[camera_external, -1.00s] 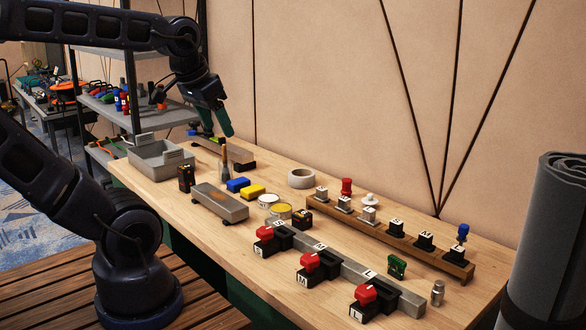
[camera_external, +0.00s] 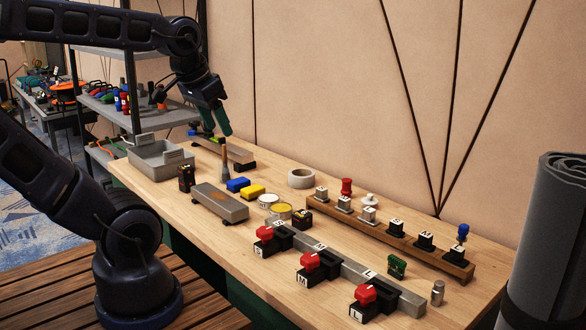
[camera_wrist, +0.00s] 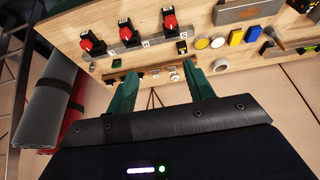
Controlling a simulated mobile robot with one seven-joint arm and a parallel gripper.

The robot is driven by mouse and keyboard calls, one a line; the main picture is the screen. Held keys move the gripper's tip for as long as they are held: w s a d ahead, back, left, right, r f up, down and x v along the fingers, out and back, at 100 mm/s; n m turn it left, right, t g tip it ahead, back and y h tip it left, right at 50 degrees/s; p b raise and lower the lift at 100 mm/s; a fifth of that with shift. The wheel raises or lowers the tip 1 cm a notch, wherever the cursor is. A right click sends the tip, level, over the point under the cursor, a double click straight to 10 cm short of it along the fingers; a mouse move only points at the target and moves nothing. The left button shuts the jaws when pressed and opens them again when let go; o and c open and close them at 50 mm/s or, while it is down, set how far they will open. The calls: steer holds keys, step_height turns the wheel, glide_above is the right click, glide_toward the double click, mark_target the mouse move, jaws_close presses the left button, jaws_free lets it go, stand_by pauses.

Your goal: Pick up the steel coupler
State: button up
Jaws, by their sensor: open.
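The steel coupler (camera_external: 437,292) looks to be the small grey metal cylinder standing upright at the near right end of the wooden workbench (camera_external: 330,265). I cannot make it out surely in the wrist view. My gripper (camera_external: 221,126) is high above the far left part of the bench, well away from the coupler. Its two green fingers also show apart in the wrist view (camera_wrist: 161,90), with nothing between them.
Left of the coupler are a green part (camera_external: 397,266) and a metal rail with red-knobbed black clamps (camera_external: 367,298). Behind it runs a wooden rack (camera_external: 400,246) with labelled blocks. A dark rolled mat (camera_external: 548,240) stands at the right.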

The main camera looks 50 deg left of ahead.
steer(key=w+d+f+m+y, duration=0.1)
steer(key=w+d, duration=0.1)
steer(key=w, duration=0.4)
steer(key=w+d+f+m+y, duration=0.1)
steer(key=w+d+f, duration=0.1)
steer(key=w, duration=0.4)
steer(key=m+g+h, duration=0.2)
steer(key=m+h, duration=0.4)
steer(key=m, duration=0.2)
glide_above(436, 283)
steer(key=s+a, duration=0.2)
step_height(436, 283, down, 26)
steer(key=shift+w+a+x, duration=0.1)
steer(key=shift+a+x, duration=0.05)
steer(key=shift+x, duration=1.55)
steer(key=shift+w+a+x, duration=0.1)
steer(key=shift+a+x, duration=0.05)
steer(key=shift+x, duration=1.55)
steer(key=shift+a+x, duration=0.15)
steer(key=shift+x, duration=1.6)
steer(key=shift+f, duration=0.1)
steer(key=shift+c, duration=0.4)
steer(key=c, duration=1)
